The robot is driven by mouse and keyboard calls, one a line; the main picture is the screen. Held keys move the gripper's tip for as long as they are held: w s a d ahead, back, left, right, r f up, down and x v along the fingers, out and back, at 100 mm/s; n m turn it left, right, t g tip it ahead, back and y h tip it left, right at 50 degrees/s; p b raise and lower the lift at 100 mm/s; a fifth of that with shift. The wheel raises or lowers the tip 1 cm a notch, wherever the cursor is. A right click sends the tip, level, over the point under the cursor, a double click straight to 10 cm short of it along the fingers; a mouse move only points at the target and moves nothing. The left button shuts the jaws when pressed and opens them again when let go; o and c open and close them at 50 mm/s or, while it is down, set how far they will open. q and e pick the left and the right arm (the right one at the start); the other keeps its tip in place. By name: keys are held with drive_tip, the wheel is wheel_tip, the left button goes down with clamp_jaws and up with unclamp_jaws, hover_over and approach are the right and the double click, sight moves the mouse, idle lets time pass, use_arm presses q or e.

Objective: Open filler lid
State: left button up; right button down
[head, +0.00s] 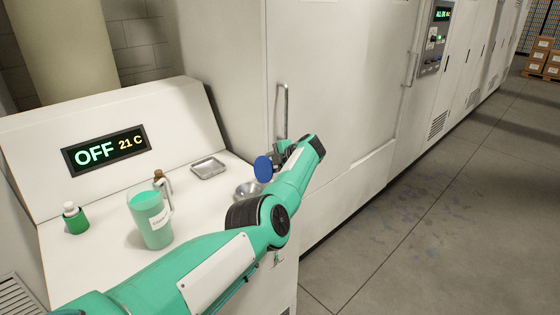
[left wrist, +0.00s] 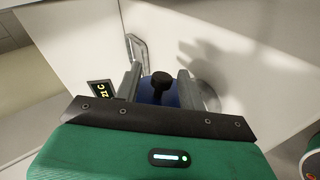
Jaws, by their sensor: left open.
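In the head view a blue round lid (head: 263,168) shows just left of the end of my left arm, close to the white cabinet's side. A shiny metal bowl-like part (head: 247,190) is below it, partly hidden by my arm. In the left wrist view a black knob (left wrist: 160,84) stands in front of a blue surface (left wrist: 172,98). My left gripper (left wrist: 158,75) is open, with one finger on each side of the knob. I cannot tell whether either finger touches it. In the head view the fingers of my left gripper (head: 281,155) are mostly hidden. My right gripper is not in view.
A white counter (head: 112,262) holds a green jug (head: 152,220), a green bottle (head: 75,218), a small brown-capped bottle (head: 159,178) and a metal tray (head: 208,167). A display (head: 105,150) reads OFF, 21 C. A tall cabinet with a metal handle (head: 283,110) stands behind my gripper. Floor at right is clear.

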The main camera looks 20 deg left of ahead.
use_arm(q)
drive_tip(key=shift+d+r, duration=0.25)
drive_tip(key=shift+d, duration=0.1)
drive_tip(key=b+v, duration=0.1)
drive_tip(key=v, duration=1.1)
drive_tip(key=shift+s+d, duration=0.15)
drive_tip(key=shift+d, duration=0.1)
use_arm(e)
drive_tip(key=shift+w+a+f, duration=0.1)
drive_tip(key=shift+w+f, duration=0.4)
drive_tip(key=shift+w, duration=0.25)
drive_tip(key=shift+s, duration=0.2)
